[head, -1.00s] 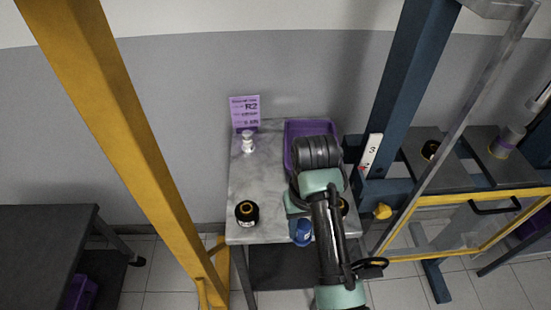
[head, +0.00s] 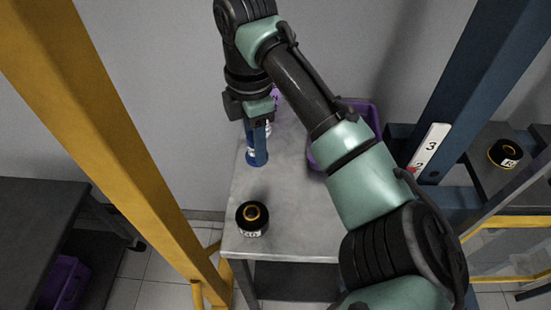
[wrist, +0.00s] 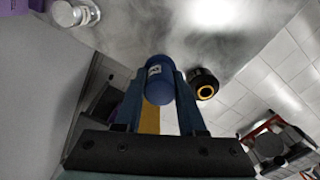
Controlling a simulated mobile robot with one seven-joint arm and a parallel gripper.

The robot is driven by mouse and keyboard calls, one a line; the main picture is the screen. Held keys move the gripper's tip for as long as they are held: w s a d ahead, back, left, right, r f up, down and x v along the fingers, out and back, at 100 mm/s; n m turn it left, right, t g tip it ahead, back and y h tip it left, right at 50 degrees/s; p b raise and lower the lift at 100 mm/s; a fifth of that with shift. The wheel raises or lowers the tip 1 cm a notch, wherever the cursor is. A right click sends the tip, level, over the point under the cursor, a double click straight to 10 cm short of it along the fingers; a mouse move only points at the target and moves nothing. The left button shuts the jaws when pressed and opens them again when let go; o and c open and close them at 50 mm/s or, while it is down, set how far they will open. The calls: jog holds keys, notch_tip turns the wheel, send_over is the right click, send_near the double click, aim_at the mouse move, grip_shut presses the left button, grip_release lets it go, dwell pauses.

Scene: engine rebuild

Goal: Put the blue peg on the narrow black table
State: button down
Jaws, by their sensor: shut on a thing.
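The blue peg (head: 252,150) is a short blue cylinder with a white label, over the far left part of a grey-topped table. My gripper (head: 258,140) is shut on it. The wrist view shows the peg (wrist: 159,82) between the two dark blue fingers (wrist: 160,105). I cannot tell whether the peg touches the tabletop. A black table (head: 40,235) stands at the left, partly cut off by the frame edge. Another dark surface (head: 490,180) shows at the right behind the blue post. I cannot tell which is the narrow one.
A black cylinder with a yellow ring (head: 252,218) stands on the grey tabletop (head: 290,225), and a purple bin (head: 365,108) sits at its back right. A yellow post (head: 110,140) rises between this table and the left black table. A blue post (head: 480,80) rises right.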

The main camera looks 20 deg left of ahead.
jog(key=shift+f, duration=3)
jog(key=shift+f, duration=0.1)
jog(key=c, duration=0.5)
grip_release()
notch_tip(320, 180, up, 12)
jog(key=shift+r, duration=0.1)
jog(key=shift+a, duration=0.1)
